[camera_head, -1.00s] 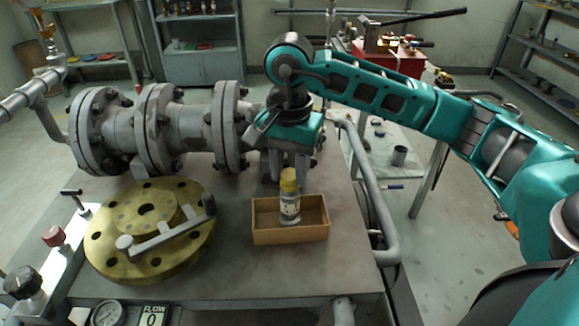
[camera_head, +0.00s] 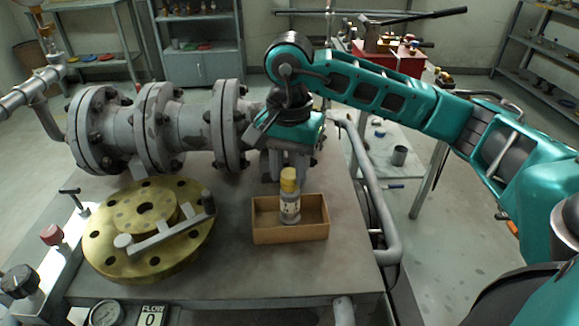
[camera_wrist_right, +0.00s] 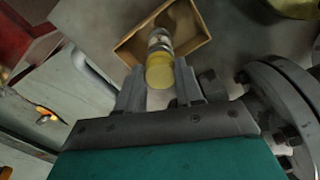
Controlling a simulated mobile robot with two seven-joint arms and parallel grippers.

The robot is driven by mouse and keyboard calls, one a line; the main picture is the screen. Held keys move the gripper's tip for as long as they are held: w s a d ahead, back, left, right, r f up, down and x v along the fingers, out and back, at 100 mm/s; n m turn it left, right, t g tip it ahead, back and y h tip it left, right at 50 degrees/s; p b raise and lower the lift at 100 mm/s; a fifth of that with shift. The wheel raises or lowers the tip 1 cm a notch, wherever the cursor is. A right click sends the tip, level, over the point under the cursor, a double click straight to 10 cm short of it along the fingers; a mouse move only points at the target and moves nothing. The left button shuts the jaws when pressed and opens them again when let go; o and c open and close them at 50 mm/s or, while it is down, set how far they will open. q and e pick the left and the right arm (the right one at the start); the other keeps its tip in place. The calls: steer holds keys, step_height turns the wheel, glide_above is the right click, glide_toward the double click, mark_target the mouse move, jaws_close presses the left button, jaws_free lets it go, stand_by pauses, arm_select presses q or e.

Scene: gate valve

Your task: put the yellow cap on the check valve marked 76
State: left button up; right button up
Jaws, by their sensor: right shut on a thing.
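The yellow cap (camera_head: 289,178) is at the top of a small upright grey and white check valve (camera_head: 290,207) and looks in line with it. I cannot tell whether it is fully seated. The valve stands in an open wooden box (camera_head: 290,236); its marking is too small to read. My right gripper (camera_head: 289,170) reaches down from above and behind, shut on the cap. In the right wrist view, the yellow cap (camera_wrist_right: 160,72) is between the fingertips, with the valve (camera_wrist_right: 160,42) beyond it. My left gripper is not in view.
A large flanged pipe (camera_head: 180,125) lies behind the box, close to my right gripper. A brass flange disc (camera_head: 110,240) with a grey lever lies left of the box. A curved grey rail (camera_head: 375,205) runs along the table's right edge. The tabletop in front is clear.

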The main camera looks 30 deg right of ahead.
steer(key=shift+f+b, duration=0.3)
steer(key=shift+b, duration=0.1)
stand_by(0.6)
steer(key=o, duration=1.6)
steer(key=shift+c, duration=0.2)
steer(key=shift+r, duration=0.15)
steer(key=shift+r+p, duration=2.65)
steer(key=shift+r, duration=1.25)
steer(key=shift+f, duration=0.1)
